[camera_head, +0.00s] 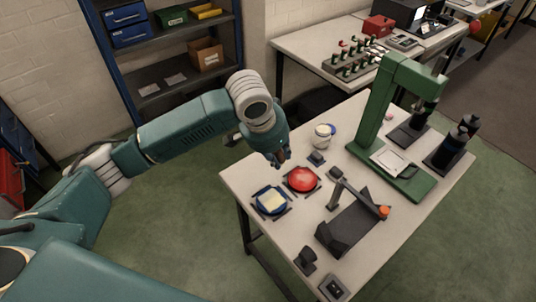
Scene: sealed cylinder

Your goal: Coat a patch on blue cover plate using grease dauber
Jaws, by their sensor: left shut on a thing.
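The blue cover plate (262,209) lies in a dark holder near the table's left edge, and a pale yellow patch covers much of its top. My left gripper (278,160) points down, above and behind the plates, apart from the blue one. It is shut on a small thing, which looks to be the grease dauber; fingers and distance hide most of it. My right gripper is not in view.
A red round plate (302,179) lies next to the blue one. A white jar (323,136) stands behind it. A green press (382,110), dark bottles (454,146) and a black angled stand (352,223) fill the table's right side. Shelves (170,75) stand behind.

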